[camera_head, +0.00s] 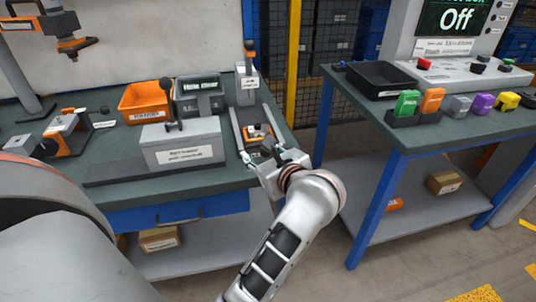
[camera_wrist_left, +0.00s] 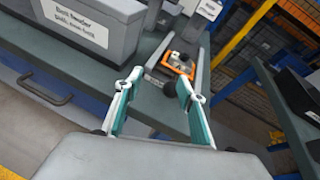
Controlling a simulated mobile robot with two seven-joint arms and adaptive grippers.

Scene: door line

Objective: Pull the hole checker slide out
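The hole checker (camera_head: 238,128) appears to be the grey rail fixture at the right end of the left bench. Its slide (camera_head: 257,131) is an orange-framed block between two grey rails, with a dark knob at its front. In the left wrist view the slide (camera_wrist_left: 178,66) lies beyond the fingers, its black knob (camera_wrist_left: 172,88) facing me. My left gripper (camera_head: 261,153) is at the bench's front edge, just in front of the slide. In the wrist view this gripper (camera_wrist_left: 161,88) is open, with teal finger pads apart and nothing clearly held. My right gripper is not in view.
A grey labelled block with a lever (camera_head: 184,147) stands left of the fixture. A drawer handle (camera_wrist_left: 45,88) shows below the bench edge. A second bench (camera_head: 440,120) stands right, across a floor gap.

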